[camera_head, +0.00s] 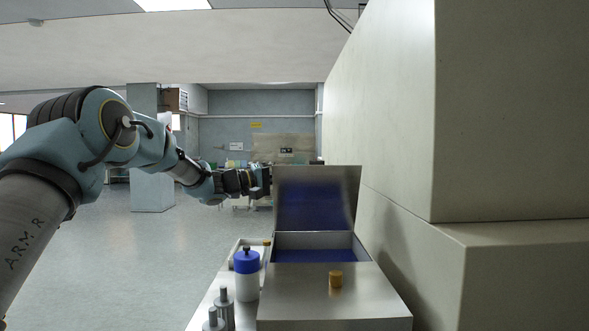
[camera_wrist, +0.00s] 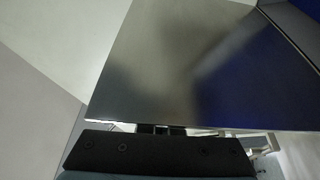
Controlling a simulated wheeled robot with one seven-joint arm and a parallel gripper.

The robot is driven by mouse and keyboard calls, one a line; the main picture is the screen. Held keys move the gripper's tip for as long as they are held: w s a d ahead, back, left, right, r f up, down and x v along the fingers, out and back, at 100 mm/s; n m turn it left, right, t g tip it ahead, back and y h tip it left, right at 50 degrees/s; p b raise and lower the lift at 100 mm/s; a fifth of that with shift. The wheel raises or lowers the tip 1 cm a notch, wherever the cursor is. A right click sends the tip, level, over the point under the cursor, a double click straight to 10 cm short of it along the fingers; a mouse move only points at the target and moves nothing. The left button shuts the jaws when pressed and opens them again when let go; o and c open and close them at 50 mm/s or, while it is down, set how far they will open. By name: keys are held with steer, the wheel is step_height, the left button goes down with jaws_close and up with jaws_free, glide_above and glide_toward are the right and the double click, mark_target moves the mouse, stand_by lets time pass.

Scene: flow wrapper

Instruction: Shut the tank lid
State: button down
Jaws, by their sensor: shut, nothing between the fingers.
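The tank lid (camera_head: 317,200) is a flat metal panel standing open and roughly upright at the back of the metal tank (camera_head: 300,290). The tank's opening shows a blue inside. My gripper (camera_head: 266,181) is shut and empty at the lid's upper left edge, reaching in from the left. In the wrist view the lid (camera_wrist: 185,70) fills most of the picture, shiny grey with a blue patch at right. My gripper (camera_wrist: 162,130) shows at the bottom against the lid's near edge; whether it touches the lid I cannot tell.
A blue-capped white bottle (camera_head: 246,275) and grey metal bottles (camera_head: 222,306) stand left of the tank. A large pale machine wall (camera_head: 390,120) closes the right side. Open floor (camera_head: 130,270) lies left.

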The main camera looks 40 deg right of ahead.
mark_target(296, 198)
steer(key=shift+s+a+f+b, duration=0.1)
steer(key=shift+a+f+b, duration=0.1)
steer(key=shift+b, duration=0.15)
